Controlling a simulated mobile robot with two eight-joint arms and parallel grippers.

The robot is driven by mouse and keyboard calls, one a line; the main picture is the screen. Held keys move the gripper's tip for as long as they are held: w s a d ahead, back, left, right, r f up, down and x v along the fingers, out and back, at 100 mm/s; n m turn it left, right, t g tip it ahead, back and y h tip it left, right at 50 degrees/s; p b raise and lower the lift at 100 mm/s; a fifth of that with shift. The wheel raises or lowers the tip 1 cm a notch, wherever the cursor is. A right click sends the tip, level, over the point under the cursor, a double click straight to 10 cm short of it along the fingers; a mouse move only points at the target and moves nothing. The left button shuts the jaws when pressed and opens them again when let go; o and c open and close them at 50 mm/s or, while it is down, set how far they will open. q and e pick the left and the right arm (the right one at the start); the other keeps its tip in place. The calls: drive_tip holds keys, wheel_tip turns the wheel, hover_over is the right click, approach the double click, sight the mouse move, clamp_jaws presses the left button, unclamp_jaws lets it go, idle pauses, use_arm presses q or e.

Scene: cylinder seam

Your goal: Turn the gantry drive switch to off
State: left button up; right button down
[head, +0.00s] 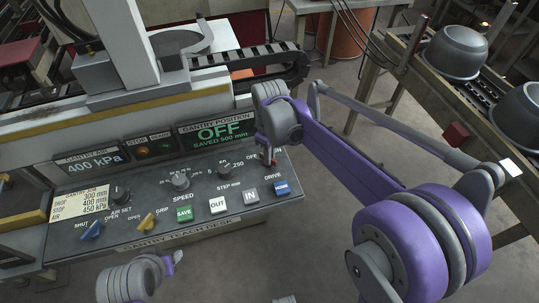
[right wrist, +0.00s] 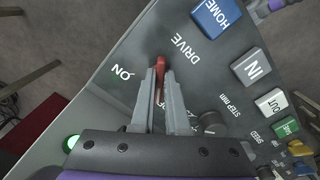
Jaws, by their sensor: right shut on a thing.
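The drive switch is a small red lever on the grey control panel, and it shows in the head view (head: 271,158) and in the right wrist view (right wrist: 160,66). My right gripper (right wrist: 160,80) is shut on the lever, with a finger on each side. In the head view the right gripper (head: 264,143) comes down at the panel's upper right and partly hides the switch. The ON and DRIVE labels are readable beside it in the wrist view. The gantry position display (head: 217,131) reads OFF, saved 500 mm. My left gripper (head: 176,258) is in front of the panel, its fingers unclear.
The blue HOME button (head: 282,187), the grey IN button (head: 250,197), the white OUT button (head: 217,205) and the step knob (head: 225,171) sit close to the switch. A conveyor (head: 447,104) with dark pots stands at the right.

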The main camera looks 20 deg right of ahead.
drive_tip(key=shift+n, duration=0.5)
drive_tip(key=c, duration=0.9)
unclamp_jaws()
wheel_tip(320, 180, up, 11)
drive_tip(key=shift+f+p, duration=0.1)
drive_tip(key=shift+p, duration=0.3)
drive_tip(key=s+d+f+m+t, duration=0.1)
drive_tip(key=s+f+m, duration=0.2)
drive_tip(key=s, duration=0.4)
drive_tip(key=s+d+f+m+t+p, duration=0.1)
drive_tip(key=s+d+f+m+t, duration=0.1)
drive_tip(key=s, duration=0.4)
drive_tip(key=s+d+f+m+t, duration=0.1)
drive_tip(key=s+f+m+t, duration=0.1)
drive_tip(key=s+f+m, duration=0.2)
drive_tip(key=shift+s+d+f+p, duration=0.15)
drive_tip(key=shift+s+p, duration=0.25)
drive_tip(key=shift+s, duration=1.4)
